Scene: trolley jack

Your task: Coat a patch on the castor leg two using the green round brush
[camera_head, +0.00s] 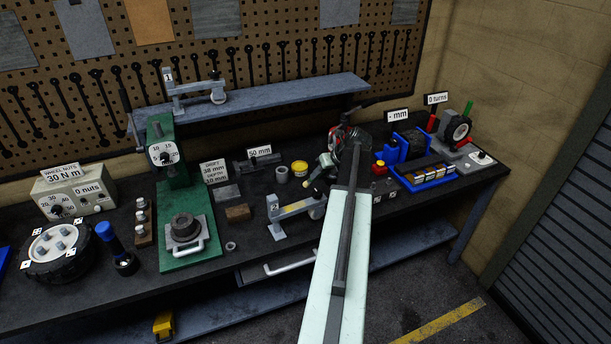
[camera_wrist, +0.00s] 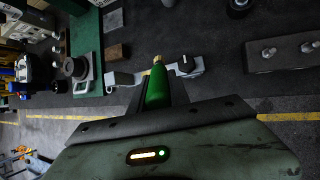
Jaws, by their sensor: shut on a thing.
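My gripper (camera_head: 333,162) is over the bench, behind and above the leg's wheel end. It is shut on the green round brush (camera_wrist: 157,88), whose tan bristles (camera_wrist: 158,63) point away from the gripper. In the wrist view the leg (camera_wrist: 124,79) shows on both sides of the brush, which hides its middle. I cannot tell whether the bristles touch it.
A yellow tub (camera_head: 299,169) stands behind the leg. A green press (camera_head: 172,200) and a brown block (camera_head: 238,212) are to its left. Blue fixtures (camera_head: 425,174) crowd the right side. Castor leg one (camera_head: 195,88) sits on the raised shelf (camera_head: 260,101).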

